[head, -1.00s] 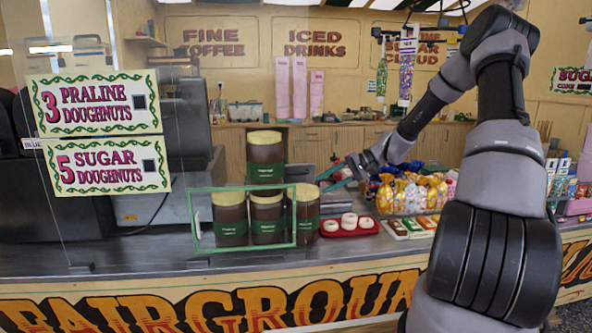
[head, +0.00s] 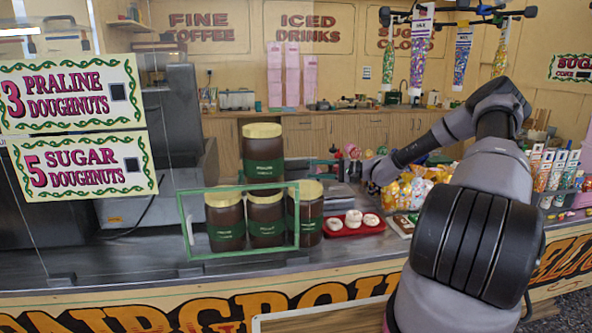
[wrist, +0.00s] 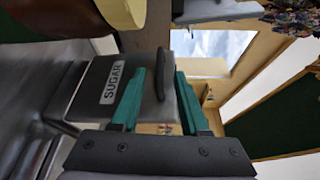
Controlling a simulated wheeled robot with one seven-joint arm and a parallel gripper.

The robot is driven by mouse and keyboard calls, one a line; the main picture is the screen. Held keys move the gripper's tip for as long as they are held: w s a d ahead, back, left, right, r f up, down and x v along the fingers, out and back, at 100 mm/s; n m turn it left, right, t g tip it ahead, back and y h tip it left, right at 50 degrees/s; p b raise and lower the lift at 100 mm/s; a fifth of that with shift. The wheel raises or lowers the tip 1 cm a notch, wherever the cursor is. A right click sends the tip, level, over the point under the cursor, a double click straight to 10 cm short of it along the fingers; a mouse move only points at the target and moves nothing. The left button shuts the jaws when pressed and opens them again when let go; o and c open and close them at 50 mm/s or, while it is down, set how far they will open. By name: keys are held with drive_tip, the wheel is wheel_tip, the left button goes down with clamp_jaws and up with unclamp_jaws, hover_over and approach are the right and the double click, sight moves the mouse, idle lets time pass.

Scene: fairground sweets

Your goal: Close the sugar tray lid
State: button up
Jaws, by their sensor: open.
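The sugar tray (wrist: 85,85) is a dark box with a white SUGAR label, in the middle of the sideways-turned wrist view. Its dark bar handle (wrist: 176,68) stands out at the right side of the box; I cannot tell the lid's exact angle. My gripper (wrist: 160,75) is open, its two teal fingers apart, with one finger overlapping the box beside the label and the handle's end between the fingers. I cannot tell whether they touch. In the head view my gripper (head: 352,171) points left behind the jars, and its fingertips and the tray are hard to make out.
Brown jars with yellow lids (head: 263,155) are stacked on the counter left of my gripper, behind a green frame (head: 187,225). A red tray (head: 352,231) of doughnuts and bagged sweets (head: 410,187) lie close in front. A glass panel with signs stands at left.

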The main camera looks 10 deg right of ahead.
drive_tip(key=x, duration=0.6)
drive_tip(key=shift+a, duration=0.25)
clamp_jaws()
idle(1.2)
